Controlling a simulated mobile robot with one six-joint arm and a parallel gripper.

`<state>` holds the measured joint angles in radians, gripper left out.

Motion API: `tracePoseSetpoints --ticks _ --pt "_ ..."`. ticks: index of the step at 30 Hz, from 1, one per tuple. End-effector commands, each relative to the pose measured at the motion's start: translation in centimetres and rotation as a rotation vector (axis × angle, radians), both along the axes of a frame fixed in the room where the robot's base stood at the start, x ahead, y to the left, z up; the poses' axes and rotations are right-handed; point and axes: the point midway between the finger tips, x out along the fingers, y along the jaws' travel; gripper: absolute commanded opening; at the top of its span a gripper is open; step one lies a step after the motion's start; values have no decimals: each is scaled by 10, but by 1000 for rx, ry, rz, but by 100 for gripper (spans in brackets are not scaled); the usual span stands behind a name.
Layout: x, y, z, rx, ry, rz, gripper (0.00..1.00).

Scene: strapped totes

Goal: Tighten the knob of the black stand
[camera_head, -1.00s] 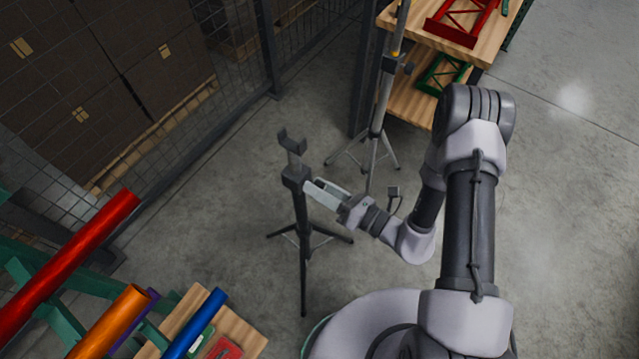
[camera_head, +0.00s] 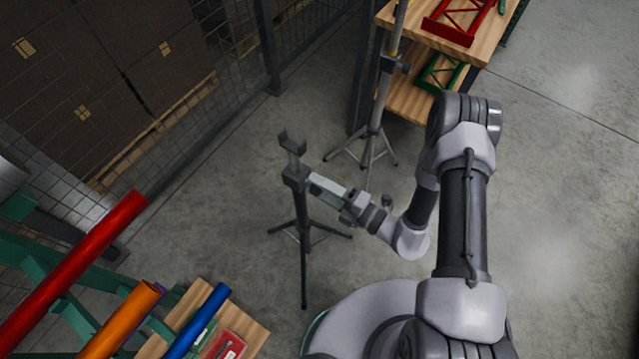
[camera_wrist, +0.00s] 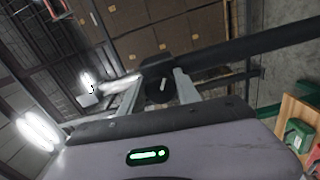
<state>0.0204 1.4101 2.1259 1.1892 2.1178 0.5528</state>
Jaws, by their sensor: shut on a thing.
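The black stand (camera_head: 303,240) stands upright on its tripod legs on the concrete floor, with a U-shaped cradle (camera_head: 292,141) on top of its grey inner tube. My gripper (camera_head: 314,184) reaches in from the right at the stand's collar (camera_head: 294,175). In the wrist view my gripper (camera_wrist: 160,88) has its two fingers on either side of the dark round knob (camera_wrist: 158,92), which carries a light mark. The fingers are shut on the knob. In the head view the knob is hidden by the fingers.
A grey stand (camera_head: 375,130) stands behind, by a wooden shelf (camera_head: 405,98) with red and green frames. Red (camera_head: 75,262), orange (camera_head: 120,320) and blue (camera_head: 196,322) tubes lie at lower left. A mesh fence (camera_head: 215,110) runs behind. Floor at right is clear.

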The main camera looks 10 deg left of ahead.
Motion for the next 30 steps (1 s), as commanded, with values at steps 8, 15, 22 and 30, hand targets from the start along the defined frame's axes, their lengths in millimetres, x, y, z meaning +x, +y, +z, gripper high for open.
tracePoseSetpoints --ticks 8,15,22,30 --pt "-1 0 -1 98 239 0 0" --pt "-1 0 -2 184 448 0 0" --pt "-2 0 -3 257 626 0 0" --pt "-2 1 -4 319 776 0 0"
